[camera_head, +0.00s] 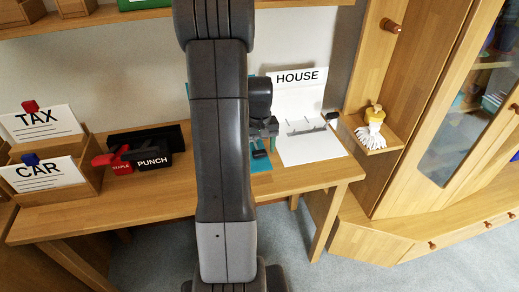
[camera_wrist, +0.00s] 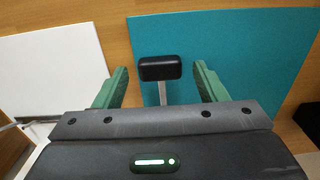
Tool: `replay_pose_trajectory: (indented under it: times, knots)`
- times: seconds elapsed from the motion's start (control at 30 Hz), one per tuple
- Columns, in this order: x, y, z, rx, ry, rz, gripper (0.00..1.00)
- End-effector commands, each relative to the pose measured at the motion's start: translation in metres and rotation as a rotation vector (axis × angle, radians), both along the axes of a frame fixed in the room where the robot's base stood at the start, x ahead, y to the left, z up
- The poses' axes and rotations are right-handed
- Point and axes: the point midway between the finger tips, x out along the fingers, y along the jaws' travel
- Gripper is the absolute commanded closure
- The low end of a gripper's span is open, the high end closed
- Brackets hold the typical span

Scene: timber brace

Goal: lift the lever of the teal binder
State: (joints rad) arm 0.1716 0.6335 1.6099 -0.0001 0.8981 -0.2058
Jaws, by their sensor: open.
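The teal binder (camera_wrist: 225,45) lies open on the wooden desk. In the head view only strips of its teal cover (camera_head: 262,163) show beside my arm. Its lever has a black end (camera_wrist: 160,68) on a thin metal stem, which rises from the teal surface in the wrist view. My gripper (camera_wrist: 161,74) is open, with one green finger on each side of the lever's black end and a visible gap on both sides. In the head view my gripper (camera_head: 265,130) is over the binder, partly hidden by my arm.
A shelf with a brush (camera_head: 372,125) is right.

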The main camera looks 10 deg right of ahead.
Motion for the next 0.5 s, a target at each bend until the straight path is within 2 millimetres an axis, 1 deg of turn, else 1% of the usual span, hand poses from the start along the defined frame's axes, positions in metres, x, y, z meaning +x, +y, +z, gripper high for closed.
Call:
replay_pose_trajectory:
  times: [0.1, 0.37, 0.5]
  knots:
    - [-0.0003, 0.0001, -0.0051, 0.000, 0.001, 0.000, 0.35]
    - [-0.0003, 0.0001, -0.0057, 0.000, 0.000, 0.000, 0.35]
    - [-0.0002, 0.0001, -0.0056, 0.000, 0.000, 0.000, 0.62]
